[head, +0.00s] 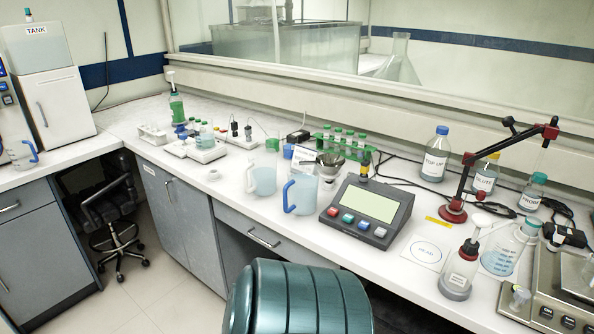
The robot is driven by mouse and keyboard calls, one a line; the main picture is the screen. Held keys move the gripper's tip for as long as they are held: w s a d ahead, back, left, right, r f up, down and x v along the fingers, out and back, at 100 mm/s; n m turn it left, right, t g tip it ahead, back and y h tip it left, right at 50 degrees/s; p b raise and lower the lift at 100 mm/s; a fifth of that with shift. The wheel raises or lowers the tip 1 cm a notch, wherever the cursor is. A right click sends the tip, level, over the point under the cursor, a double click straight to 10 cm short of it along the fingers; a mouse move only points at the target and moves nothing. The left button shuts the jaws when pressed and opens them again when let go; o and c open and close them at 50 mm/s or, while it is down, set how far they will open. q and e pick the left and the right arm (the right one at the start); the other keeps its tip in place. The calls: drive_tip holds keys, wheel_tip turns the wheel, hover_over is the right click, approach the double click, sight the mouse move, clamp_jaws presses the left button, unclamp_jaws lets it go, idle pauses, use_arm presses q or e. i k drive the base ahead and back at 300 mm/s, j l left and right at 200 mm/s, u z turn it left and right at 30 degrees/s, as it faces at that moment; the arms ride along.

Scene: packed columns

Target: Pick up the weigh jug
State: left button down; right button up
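Several jugs stand on the benches, and I cannot tell by a label which is the weigh jug. A clear jug with a blue handle (302,194) stands upright near the front edge of the long bench, left of a grey console. A pale jug with a white handle (264,179) stands just left of it. Another clear jug with a blue handle (19,154) stands on the left bench, near the picture's left edge. Neither of my grippers shows in the head view.
The grey console (369,206) with coloured buttons stands beside the jugs. Behind them are a green tube rack (341,146) and small bench items. A balance (552,290), bottles and a red-jointed arm stand (453,211) fill the right. A teal ribbed rounded object (293,297) rises in front of the bench.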

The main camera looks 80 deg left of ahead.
sight(262, 165)
drive_tip(key=u, duration=2.95)
